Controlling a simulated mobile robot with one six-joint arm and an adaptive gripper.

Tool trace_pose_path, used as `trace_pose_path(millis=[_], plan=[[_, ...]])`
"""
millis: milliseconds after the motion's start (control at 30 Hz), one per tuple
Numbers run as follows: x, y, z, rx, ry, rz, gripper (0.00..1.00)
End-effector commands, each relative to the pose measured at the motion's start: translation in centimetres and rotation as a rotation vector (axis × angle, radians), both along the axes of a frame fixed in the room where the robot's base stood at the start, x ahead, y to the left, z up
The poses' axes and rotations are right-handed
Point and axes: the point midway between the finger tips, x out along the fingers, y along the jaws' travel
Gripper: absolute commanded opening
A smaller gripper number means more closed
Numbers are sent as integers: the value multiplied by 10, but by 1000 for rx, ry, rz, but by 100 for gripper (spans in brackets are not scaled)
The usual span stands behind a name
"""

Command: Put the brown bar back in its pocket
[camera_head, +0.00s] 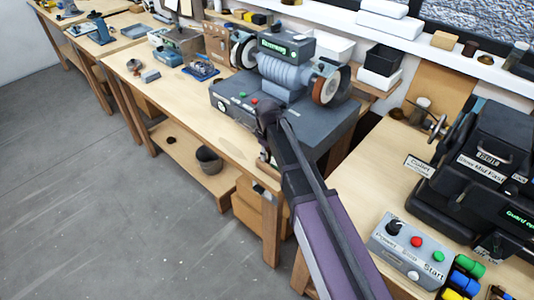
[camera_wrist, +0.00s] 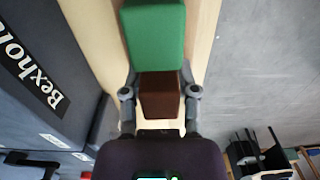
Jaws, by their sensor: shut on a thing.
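In the wrist view the brown bar (camera_wrist: 160,100) sits between the two fingers of my gripper (camera_wrist: 160,92), which is shut on its sides. A green block (camera_wrist: 154,35) lies directly beyond the brown bar, in line with it; whether they touch I cannot tell. The bar's pocket cannot be made out in either view. In the head view my gripper is mostly hidden behind my own arm, at the front of the bench by the grinder, and the brown bar cannot be made out there.
The grey grinder base (camera_head: 236,105) stands close beside my gripper; its dark side with a label (camera_wrist: 30,62) fills the left of the wrist view. The wooden bench edge (camera_wrist: 205,40) is just right of the green block, with grey floor (camera_wrist: 262,65) beyond.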

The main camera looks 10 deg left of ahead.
Motion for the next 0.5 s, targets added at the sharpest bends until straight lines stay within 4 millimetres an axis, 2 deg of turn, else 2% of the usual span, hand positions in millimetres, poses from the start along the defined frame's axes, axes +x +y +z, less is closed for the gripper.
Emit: trace_pose_path(millis=[300,333,433,500], plan=[[0,0,-4,0,0,1,0],[0,0,-3,0,0,1,48],[0,0,-3,0,0,1,78],[0,0,-3,0,0,1,79]])
